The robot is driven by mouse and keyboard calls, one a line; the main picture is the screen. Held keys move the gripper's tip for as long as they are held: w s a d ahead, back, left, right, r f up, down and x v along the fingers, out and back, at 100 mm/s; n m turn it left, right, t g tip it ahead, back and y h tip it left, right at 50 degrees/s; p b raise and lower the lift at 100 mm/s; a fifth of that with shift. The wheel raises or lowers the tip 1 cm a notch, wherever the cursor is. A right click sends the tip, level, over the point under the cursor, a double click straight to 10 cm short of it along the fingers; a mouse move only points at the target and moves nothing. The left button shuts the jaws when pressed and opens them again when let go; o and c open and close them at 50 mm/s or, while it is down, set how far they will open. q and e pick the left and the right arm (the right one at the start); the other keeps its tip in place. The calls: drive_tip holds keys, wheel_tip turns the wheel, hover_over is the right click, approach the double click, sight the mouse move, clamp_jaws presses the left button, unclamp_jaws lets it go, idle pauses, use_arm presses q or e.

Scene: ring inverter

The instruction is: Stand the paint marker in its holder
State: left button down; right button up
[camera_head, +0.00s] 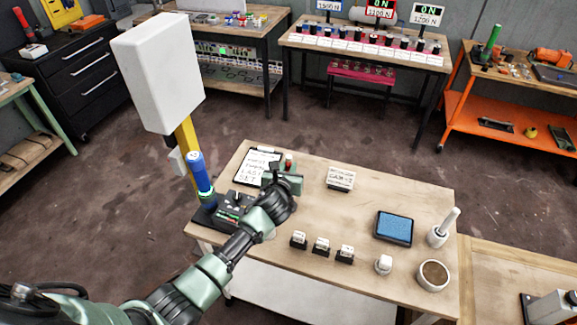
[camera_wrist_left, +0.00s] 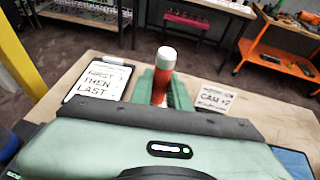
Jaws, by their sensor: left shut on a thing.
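My left gripper (camera_head: 285,180) is over the back left part of the work table, near the clipboard. In the left wrist view its green jaws (camera_wrist_left: 165,88) are shut on a red cylinder with a pale grey-white top, apparently the paint marker (camera_wrist_left: 165,62). The pale end points up and away from the jaws; its lower end is hidden. In the head view only a small red part of the marker (camera_head: 289,161) shows behind the gripper. I cannot tell which vessel is its holder: a white cup with a pale stick (camera_head: 437,237) or a brown-filled white cup (camera_head: 433,277), both at the right. My right gripper is not in view.
A clipboard (camera_head: 246,166), a sign card (camera_head: 340,178), a blue pad (camera_head: 394,229) and several small black-based blocks (camera_head: 321,246) are on the table. A blue cylinder (camera_head: 199,173) stands on a black base at the left. The middle of the table is clear.

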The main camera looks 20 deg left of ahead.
use_arm(q)
drive_tip(key=shift+r, duration=0.15)
drive_tip(key=f+b, duration=0.1)
drive_tip(key=f, duration=0.2)
drive_tip(key=f+b, duration=0.1)
drive_tip(key=shift+w+f+b, duration=0.25)
drive_tip(key=shift+b, duration=0.1)
wheel_tip(320, 180, down, 5)
drive_tip(key=b, duration=0.3)
drive_tip(key=shift+r+b, duration=0.1)
drive_tip(key=shift+b, duration=0.2)
drive_tip(key=shift+f+b, duration=0.65)
drive_tip(key=shift+f, duration=0.3)
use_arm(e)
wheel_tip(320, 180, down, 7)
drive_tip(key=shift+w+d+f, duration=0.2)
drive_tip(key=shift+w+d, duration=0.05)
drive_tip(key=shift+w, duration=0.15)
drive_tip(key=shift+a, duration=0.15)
use_arm(q)
drive_tip(key=shift+s+f, duration=0.1)
drive_tip(key=shift+f, duration=0.15)
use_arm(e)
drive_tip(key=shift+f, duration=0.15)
use_arm(q)
drive_tip(key=c, duration=1.3)
unclamp_jaws()
